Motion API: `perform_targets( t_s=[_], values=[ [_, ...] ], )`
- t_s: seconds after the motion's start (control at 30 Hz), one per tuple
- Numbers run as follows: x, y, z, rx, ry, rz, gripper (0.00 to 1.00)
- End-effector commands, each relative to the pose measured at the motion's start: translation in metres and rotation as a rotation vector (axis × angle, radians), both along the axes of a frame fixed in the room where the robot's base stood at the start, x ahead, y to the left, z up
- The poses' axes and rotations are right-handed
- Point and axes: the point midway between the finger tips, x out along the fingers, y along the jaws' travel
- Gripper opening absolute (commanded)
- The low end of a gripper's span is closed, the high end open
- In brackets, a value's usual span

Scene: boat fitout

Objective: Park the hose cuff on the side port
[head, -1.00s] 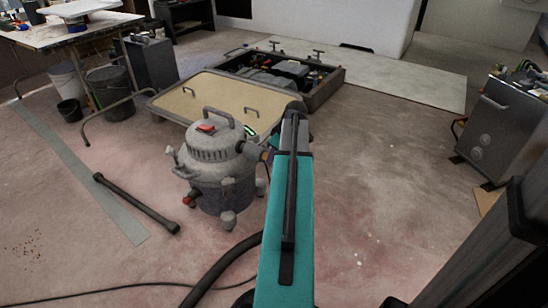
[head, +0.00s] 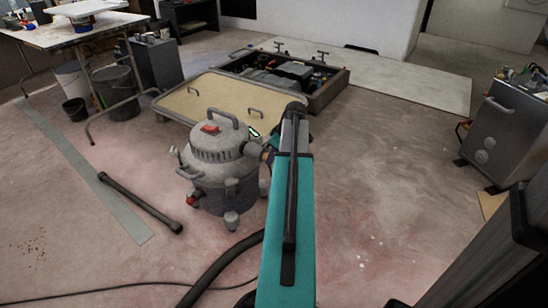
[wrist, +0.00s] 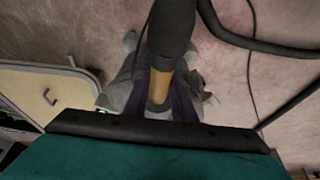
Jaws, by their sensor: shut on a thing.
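The grey shop vacuum (head: 215,165) stands on the floor left of my arm in the head view. A dark stub (head: 254,150) shows on its right side; I cannot tell there whether this is port or cuff. In the wrist view my gripper (wrist: 158,92) is shut around the tan band (wrist: 160,78) of the hose cuff. The black hose end (wrist: 172,25) runs from the band toward the top. The vacuum (wrist: 120,88) lies behind the fingers. My arm hides most of the gripper in the head view. The side port is not clearly visible, and contact with it cannot be told.
The black hose (head: 215,270) curves over the floor beside my arm. A dark tube (head: 140,203) lies at left. A tan hatch panel (head: 215,100) and an open equipment bay (head: 290,75) are behind the vacuum. A metal cabinet (head: 495,140) stands right. Floor between is clear.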

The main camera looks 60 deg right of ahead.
Motion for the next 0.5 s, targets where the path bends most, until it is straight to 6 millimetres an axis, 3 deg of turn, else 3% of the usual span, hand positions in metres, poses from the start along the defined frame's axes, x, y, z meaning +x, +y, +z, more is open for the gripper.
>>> perform_targets(
  t_s=[0.5],
  values=[
    [0.0098, 0.0002, 0.0004, -0.001, -0.002, 0.001, 0.0]
  ],
)
